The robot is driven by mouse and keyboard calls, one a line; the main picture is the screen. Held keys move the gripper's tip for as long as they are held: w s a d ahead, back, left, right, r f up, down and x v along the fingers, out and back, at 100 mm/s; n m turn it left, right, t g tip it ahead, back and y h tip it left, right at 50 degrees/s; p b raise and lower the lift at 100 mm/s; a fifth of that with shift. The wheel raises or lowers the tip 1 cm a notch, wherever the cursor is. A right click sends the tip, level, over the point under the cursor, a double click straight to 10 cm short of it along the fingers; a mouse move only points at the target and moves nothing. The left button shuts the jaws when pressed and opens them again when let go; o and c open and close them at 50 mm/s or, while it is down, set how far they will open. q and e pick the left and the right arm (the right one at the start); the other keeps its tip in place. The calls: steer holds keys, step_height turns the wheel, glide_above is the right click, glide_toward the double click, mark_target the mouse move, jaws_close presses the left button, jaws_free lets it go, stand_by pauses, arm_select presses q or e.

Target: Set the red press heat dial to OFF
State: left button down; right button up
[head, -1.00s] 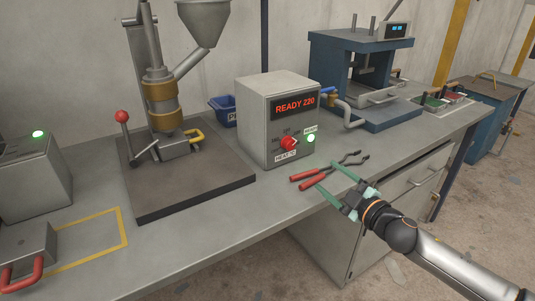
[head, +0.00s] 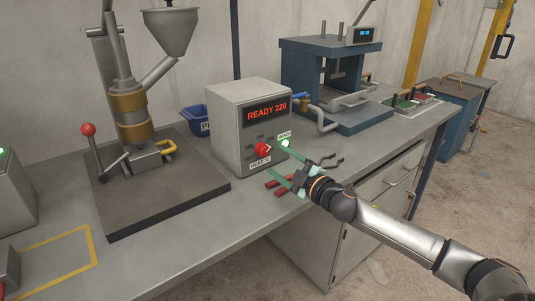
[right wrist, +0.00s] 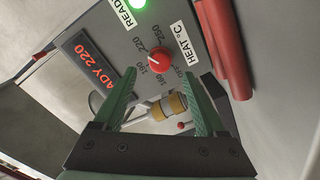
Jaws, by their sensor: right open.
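The red heat dial (head: 262,149) is on the front of the grey control box (head: 238,120). It also shows in the right wrist view (right wrist: 159,60), ringed by 160, 190, 220, 250 and OFF marks. Its pointer seems to face the 190–220 side, though it is small. The box display (head: 267,110) reads READY 220, and a green lamp (head: 285,143) glows right of the dial. My right gripper (head: 279,162) is open and empty in front of the box. In the wrist view its fingers point toward the dial, apparently short of touching it. My left gripper is out of view.
Red-handled pliers (head: 278,182) lie on the bench just below my right gripper. A lever machine (head: 130,110) with a hopper stands left of the box. A blue press (head: 325,75) and a blue bin (head: 194,119) are behind.

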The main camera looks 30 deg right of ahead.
mark_target(266, 153)
steer(key=shift+w+a, duration=0.15)
steer(key=shift+w, duration=1.35)
steer(key=shift+w+a, duration=0.1)
steer(key=shift+w, duration=1.35)
steer(key=shift+c, duration=0.3)
jaws_close()
